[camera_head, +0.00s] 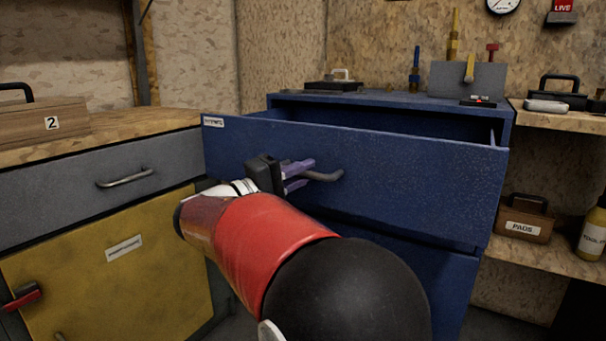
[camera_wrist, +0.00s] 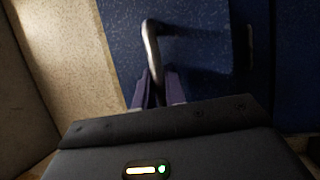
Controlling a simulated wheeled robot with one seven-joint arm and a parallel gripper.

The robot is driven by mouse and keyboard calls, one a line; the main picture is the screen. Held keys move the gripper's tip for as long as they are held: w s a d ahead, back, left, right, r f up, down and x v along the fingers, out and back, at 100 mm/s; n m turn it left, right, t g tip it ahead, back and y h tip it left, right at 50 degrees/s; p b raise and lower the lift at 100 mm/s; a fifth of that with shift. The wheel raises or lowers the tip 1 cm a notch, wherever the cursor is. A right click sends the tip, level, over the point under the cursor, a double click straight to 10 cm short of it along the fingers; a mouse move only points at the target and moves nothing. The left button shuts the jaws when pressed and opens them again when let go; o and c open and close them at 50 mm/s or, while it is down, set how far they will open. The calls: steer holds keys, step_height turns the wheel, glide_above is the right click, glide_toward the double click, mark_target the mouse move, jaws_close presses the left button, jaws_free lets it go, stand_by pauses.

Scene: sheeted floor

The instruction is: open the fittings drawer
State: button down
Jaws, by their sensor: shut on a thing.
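The blue fittings drawer (camera_head: 420,170) is the top drawer of a blue cabinet (camera_head: 450,285). It stands pulled out, with its open top showing behind the front panel. A small white label (camera_head: 213,122) is at its upper left corner; its text is too small to read. Its bar handle (camera_head: 325,175) is near the middle of the front. My gripper (camera_head: 300,176) has purple fingers shut on the left part of this handle. In the wrist view the handle (camera_wrist: 152,45) runs down between the two fingers (camera_wrist: 160,92). The drawer's inside is mostly hidden by its front.
A grey drawer (camera_head: 90,185) and a yellow door (camera_head: 120,265) stand at the left under a wooden bench. A wooden shelf (camera_head: 530,258) at the right holds a box marked PADS (camera_head: 525,222) and a yellow bottle (camera_head: 593,232). Several tools stand on the cabinet top.

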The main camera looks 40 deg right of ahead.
steer(key=c, duration=1.5)
jaws_free()
steer(key=shift+o, duration=0.2)
steer(key=a+f, duration=0.1)
steer(key=a, duration=0.6)
steer(key=shift+a+f, duration=0.25)
steer(key=shift+a, duration=0.1)
steer(key=s+f+n+t+y+p, duration=0.1)
steer(key=s+f+y+p, duration=0.2)
steer(key=s+y, duration=0.25)
steer(key=s+f+n+y+p, duration=0.1)
steer(key=s+f+y+p, duration=0.3)
steer(key=s, duration=0.2)
steer(key=s+a+f+t+y+p, duration=0.1)
steer(key=s+a+t+y+p, duration=0.1)
steer(key=a+y, duration=0.3)
steer(key=s+a+f+m+t+y+p, duration=0.1)
steer(key=s+a+f+t+y+p, duration=0.1)
steer(key=a+y, duration=0.3)
steer(key=s+a, duration=0.1)
steer(key=a, duration=0.2)
steer(key=shift+s+a+f+t, duration=0.15)
steer(key=shift+s+t, duration=0.15)
